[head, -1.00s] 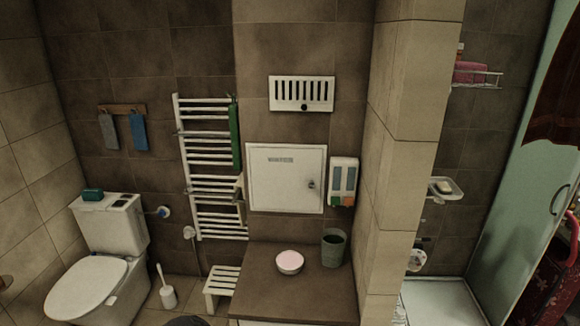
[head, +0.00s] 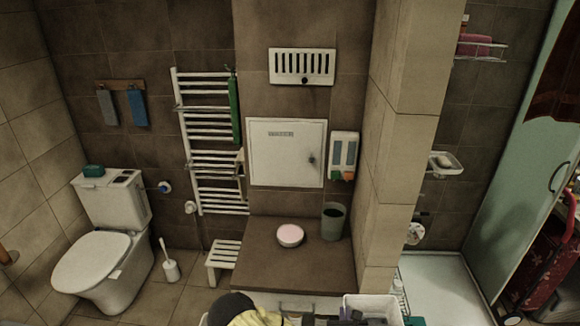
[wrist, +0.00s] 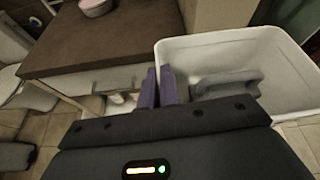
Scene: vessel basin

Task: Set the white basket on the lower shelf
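The white basket (wrist: 225,42) fills the right side of the wrist view, open side up, with a grey piece (wrist: 225,84) inside it. In the head view the basket (head: 385,301) shows at the bottom edge, partly cut off. My gripper (wrist: 160,82) has its two purple fingers close together at the basket's left wall, one on each side of the rim. It looks shut on that wall. I cannot make out for certain which surface is the lower shelf.
A brown countertop (head: 262,267) holds a pink-topped bowl (head: 290,235) and a grey-green bin (head: 333,221). A white stool (head: 223,259) and a toilet (head: 97,264) stand left. A tiled pillar (head: 393,165) stands right.

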